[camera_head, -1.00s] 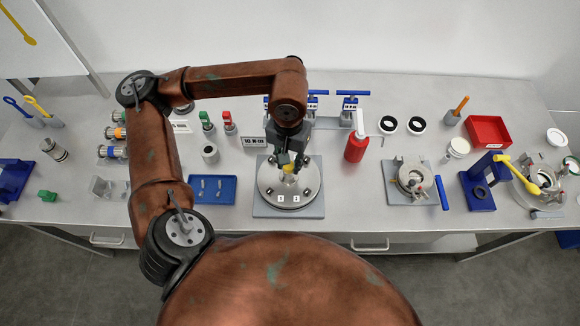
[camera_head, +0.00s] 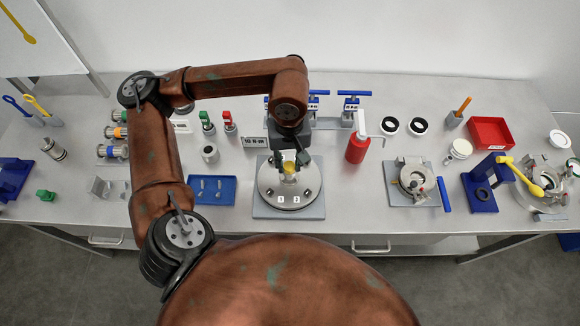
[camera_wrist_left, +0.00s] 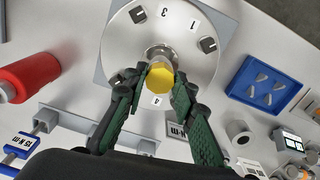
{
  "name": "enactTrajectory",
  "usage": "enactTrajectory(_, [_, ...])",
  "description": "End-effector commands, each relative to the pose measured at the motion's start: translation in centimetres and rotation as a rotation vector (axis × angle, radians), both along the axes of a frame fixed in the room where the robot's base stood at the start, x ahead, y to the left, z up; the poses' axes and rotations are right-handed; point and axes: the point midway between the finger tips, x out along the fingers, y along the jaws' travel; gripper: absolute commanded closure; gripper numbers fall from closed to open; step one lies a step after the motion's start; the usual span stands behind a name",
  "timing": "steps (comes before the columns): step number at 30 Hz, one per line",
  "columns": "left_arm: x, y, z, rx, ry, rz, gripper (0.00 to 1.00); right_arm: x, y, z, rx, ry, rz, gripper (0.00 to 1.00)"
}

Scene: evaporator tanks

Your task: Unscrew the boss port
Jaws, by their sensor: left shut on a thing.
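The cap's threads are hidden. My right gripper is in neither view.
A red bottle (camera_head: 357,149) stands right of the lid, a blue tray (camera_head: 212,198) with small parts lies left of it. A clamped fitting (camera_head: 412,180) sits farther right.

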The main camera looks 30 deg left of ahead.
Motion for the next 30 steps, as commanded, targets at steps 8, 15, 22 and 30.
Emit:
enactTrajectory(8, [0.0, -0.06, -0.08, -0.002, 0.001, 0.108, 1.0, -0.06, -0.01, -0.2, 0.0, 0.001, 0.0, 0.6])
enactTrajectory(15, [0.0, -0.08, -0.05, -0.001, 0.002, 0.394, 1.0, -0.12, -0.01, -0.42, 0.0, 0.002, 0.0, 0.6])
enactTrajectory(22, [0.0, -0.08, -0.01, -0.001, 0.002, 0.45, 1.0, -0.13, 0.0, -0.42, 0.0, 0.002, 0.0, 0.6])
enactTrajectory(30, [0.0, -0.09, -0.03, -0.001, 0.002, 0.522, 1.0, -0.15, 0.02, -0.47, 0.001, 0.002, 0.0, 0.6])
